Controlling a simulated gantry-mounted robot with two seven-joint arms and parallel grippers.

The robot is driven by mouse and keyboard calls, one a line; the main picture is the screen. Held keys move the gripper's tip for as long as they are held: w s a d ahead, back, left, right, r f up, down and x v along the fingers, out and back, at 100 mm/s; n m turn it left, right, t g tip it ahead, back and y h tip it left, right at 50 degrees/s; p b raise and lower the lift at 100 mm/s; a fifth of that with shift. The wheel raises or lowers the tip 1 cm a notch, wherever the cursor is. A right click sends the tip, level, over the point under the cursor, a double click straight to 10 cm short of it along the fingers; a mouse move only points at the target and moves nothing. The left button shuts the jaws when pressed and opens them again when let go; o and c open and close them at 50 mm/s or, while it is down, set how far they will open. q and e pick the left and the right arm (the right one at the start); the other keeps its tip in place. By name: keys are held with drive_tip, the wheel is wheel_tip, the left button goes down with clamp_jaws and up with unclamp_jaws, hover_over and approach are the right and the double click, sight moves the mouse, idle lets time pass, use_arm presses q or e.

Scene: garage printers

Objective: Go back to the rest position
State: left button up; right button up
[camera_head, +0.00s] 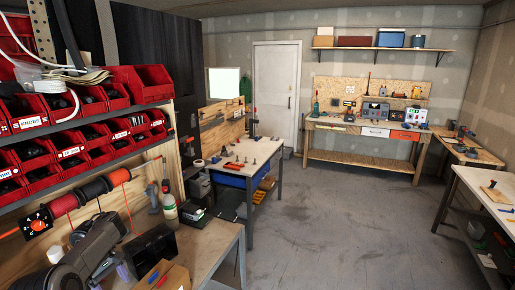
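Neither of my grippers shows in the head view. No arm can be made out for sure, so whether the grippers are open or shut, and whether they hold anything, is hidden. The task names no object.
Close on the left is a shelf of red bins (68,138) above a workbench (213,240) holding a bottle (169,205) and an open cardboard box (163,277). A white-topped table (232,158) stands beyond. Other benches line the back and right. The grey floor (335,220) is clear in the middle.

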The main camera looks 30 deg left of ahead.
use_arm(q)
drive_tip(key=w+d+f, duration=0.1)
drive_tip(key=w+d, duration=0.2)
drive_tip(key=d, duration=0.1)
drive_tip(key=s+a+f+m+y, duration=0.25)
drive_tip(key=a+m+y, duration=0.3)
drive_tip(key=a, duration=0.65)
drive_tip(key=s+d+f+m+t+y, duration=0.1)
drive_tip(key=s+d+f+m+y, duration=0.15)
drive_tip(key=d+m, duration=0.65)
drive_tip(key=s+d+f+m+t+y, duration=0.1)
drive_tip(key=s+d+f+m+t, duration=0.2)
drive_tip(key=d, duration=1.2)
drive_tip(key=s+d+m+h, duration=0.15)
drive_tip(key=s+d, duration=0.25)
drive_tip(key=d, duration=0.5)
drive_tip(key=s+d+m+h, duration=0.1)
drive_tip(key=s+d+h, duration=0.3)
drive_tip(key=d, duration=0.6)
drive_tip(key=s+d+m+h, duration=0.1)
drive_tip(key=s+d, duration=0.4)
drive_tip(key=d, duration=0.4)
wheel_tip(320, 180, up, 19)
drive_tip(key=p, duration=1.8)
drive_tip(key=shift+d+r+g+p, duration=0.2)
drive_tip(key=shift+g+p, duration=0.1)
drive_tip(key=shift+p, duration=0.05)
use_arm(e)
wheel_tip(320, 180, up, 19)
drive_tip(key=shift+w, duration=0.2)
